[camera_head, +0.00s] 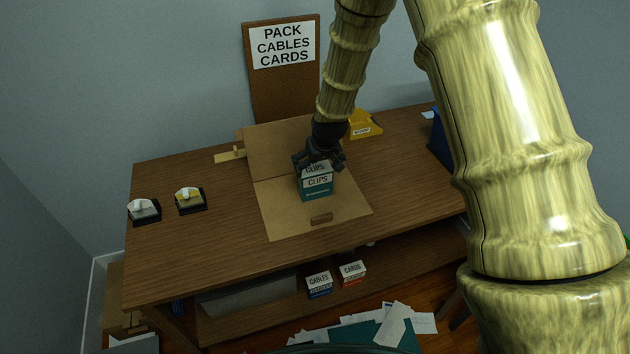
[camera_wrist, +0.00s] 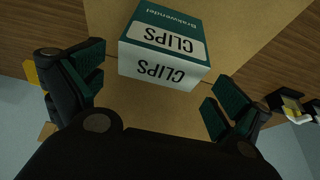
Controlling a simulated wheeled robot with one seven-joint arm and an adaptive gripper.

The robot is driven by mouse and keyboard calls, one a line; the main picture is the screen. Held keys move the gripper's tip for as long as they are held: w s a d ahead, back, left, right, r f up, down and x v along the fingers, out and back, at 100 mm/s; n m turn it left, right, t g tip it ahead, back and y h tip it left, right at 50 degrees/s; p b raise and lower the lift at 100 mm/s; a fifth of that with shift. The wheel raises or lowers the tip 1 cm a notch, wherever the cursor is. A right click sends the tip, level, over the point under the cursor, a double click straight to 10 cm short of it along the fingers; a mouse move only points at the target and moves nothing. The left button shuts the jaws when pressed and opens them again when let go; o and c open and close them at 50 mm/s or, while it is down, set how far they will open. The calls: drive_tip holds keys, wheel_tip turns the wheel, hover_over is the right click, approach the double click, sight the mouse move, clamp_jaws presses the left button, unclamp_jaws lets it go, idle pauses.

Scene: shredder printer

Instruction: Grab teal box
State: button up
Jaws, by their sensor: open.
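The teal box (camera_head: 317,186) has white bands lettered CLIPS and stands on a flat brown cardboard sheet (camera_head: 278,216) on the table. In the wrist view the teal box (camera_wrist: 165,48) lies ahead of the fingers, near the top centre. My gripper (camera_head: 319,160) is right at the box's upper back in the head view. In the wrist view my gripper (camera_wrist: 155,88) is open, with one finger on each side and visible gaps to the box. Whether a finger touches the box cannot be told from the head view.
A yellow object (camera_head: 364,124) and a blue object (camera_head: 439,138) stand at the table's right. Two small dispensers (camera_head: 190,199) sit at the left. CABLES (camera_head: 319,284) and CARDS (camera_head: 352,273) boxes are on the lower shelf. A sign board (camera_head: 283,85) stands behind; papers lie below.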

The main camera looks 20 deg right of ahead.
sight(316, 170)
drive_tip(key=shift+p+x, duration=0.9)
drive_tip(key=shift+x, duration=1.5)
drive_tip(key=shift+s, duration=0.1)
drive_tip(key=c, duration=0.8)
